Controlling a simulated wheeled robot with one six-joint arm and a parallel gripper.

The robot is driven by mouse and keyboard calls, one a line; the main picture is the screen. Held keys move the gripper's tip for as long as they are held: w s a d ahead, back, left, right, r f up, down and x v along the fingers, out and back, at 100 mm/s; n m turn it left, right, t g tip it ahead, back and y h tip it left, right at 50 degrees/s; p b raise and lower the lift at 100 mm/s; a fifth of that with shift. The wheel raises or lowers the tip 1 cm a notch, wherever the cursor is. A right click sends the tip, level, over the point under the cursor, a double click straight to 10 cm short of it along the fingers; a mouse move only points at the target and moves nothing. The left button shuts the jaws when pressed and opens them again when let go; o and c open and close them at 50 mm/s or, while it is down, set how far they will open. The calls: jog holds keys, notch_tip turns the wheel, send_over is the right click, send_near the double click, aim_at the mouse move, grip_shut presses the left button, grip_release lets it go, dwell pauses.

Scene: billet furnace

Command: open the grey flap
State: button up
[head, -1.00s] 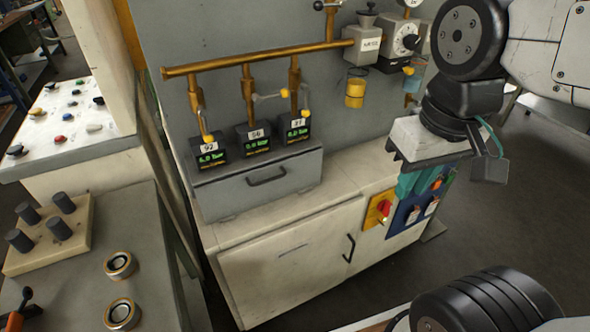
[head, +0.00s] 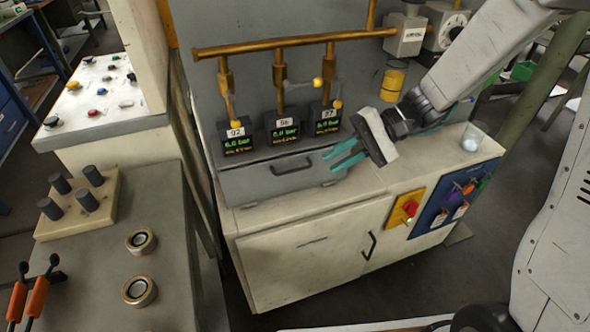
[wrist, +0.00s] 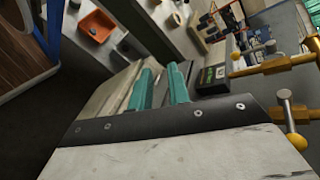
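The grey flap (head: 262,184) is the front of the low grey box on the cream cabinet, under three pressure displays. It is closed and has a black bar handle (head: 293,160). My gripper (head: 331,162) has teal fingers, open and empty, at the flap's right end, pointing left toward the handle. The fingers appear apart from the handle; whether they touch the box I cannot tell. In the wrist view the two teal fingers (wrist: 160,84) stand with a gap between them, beside one display (wrist: 212,78). The handle cannot be made out there.
A brass pipe (head: 290,45) with yellow-knobbed valve levers runs above the displays. A glass beaker (head: 472,137) stands on the cabinet's right end. A red rotary switch (head: 410,208) and a blue panel (head: 440,210) are on the cabinet front. A grey bench (head: 110,280) stands at left.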

aim_at(302, 169)
jog(key=w+a+f+m+t+y, duration=0.1)
jog(key=w+f+m+t+y, duration=0.25)
jog(key=w+f, duration=0.6)
jog(key=shift+m, duration=0.45)
jog(key=x, duration=0.5)
jog(key=f+x, duration=0.1)
jog(key=x, duration=0.2)
jog(key=shift+s+d, duration=0.15)
jog(key=shift+s, duration=0.15)
jog(key=shift+c, duration=0.4)
grip_shut()
